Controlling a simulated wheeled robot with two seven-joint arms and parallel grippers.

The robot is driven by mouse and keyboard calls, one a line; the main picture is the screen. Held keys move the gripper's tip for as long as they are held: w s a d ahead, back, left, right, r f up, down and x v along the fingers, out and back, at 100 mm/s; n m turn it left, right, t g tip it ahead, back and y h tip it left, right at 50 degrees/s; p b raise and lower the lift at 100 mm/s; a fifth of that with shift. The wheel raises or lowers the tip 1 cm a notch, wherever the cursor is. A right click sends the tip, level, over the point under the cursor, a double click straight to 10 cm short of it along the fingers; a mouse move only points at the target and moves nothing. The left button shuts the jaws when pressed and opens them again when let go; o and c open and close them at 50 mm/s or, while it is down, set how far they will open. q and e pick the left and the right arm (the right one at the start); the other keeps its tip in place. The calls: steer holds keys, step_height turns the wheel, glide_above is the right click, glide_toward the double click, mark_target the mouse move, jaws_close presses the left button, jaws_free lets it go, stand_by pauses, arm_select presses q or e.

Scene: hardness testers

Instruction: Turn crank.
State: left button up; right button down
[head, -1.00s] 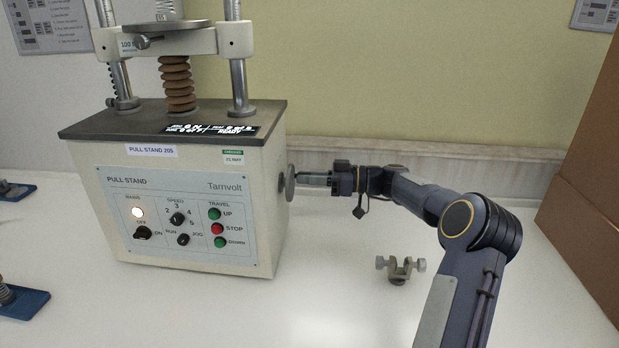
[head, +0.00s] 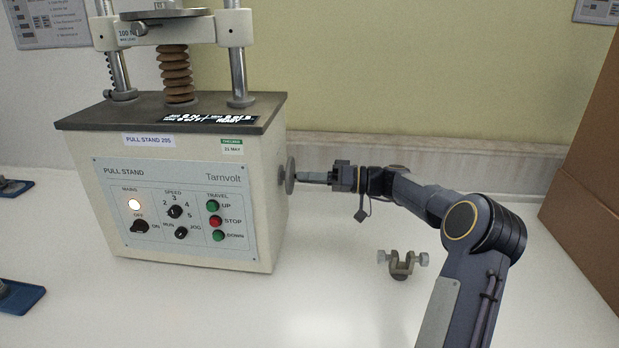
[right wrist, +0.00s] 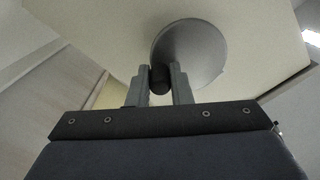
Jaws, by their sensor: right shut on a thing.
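The crank is a round grey disc (head: 290,175) on the right side of the cream pull stand (head: 265,205). In the right wrist view the disc (right wrist: 203,52) is seen close, with a dark handle (right wrist: 159,80) standing out from it. My right gripper (head: 302,177) reaches in from the right. In the right wrist view its two fingers (right wrist: 160,82) are shut on the dark handle, one on each side. The fingers hide part of the handle in the head view. My left gripper is not in view.
A small grey clamp with two thumbscrews (head: 402,264) lies on the white bench (head: 330,290) below my right arm. A brown box (head: 585,175) stands at the right edge. Blue-based items (head: 20,300) sit at the left edge.

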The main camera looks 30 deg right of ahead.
steer(key=shift+s+f+m, duration=0.1)
steer(key=shift+m, duration=0.3)
steer(key=c, duration=1.3)
jaws_free()
steer(key=v, duration=0.7)
steer(key=shift+s+d, duration=0.25)
steer(key=shift+d, duration=0.05)
